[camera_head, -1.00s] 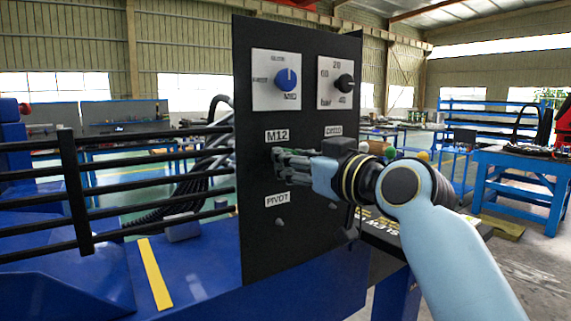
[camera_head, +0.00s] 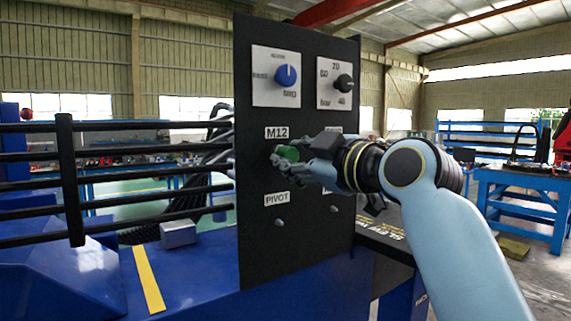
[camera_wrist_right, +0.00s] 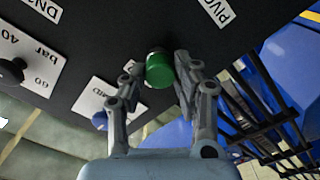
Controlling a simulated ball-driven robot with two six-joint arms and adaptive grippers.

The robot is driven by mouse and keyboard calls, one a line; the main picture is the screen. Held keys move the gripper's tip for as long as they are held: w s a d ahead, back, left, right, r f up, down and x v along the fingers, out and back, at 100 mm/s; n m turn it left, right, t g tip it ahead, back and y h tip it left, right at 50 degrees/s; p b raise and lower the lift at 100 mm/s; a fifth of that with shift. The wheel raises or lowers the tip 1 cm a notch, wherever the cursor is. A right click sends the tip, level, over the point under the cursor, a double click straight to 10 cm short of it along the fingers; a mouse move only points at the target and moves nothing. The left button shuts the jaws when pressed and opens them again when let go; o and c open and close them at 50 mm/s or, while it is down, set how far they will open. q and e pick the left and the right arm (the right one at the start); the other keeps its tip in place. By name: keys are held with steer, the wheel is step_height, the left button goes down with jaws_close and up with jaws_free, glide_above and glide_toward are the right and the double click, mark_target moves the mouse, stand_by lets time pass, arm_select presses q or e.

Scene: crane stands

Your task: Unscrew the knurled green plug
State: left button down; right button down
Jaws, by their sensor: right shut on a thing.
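The knurled green plug (camera_head: 288,153) is at the black panel (camera_head: 295,237), just below the M12 label (camera_head: 276,133). My right gripper (camera_head: 286,159) reaches it from the right and is shut on it. In the right wrist view the green plug (camera_wrist_right: 159,72) lies between the two grey fingers of my right gripper (camera_wrist_right: 158,64), its round end toward the palm. The fingers partly cover the plug in the head view. I cannot tell how far it is screwed in. My left gripper is not in view.
Above on the panel are a blue knob (camera_head: 286,76) and a black knob (camera_head: 344,83). A PIVOT label (camera_head: 277,199) sits below the plug. Black rails (camera_head: 150,156) stand left of the panel. A blue workbench (camera_head: 525,185) is at the right.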

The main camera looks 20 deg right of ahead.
steer(key=shift+p+v, duration=0.35)
steer(key=shift+v, duration=1.65)
steer(key=shift+r, duration=0.1)
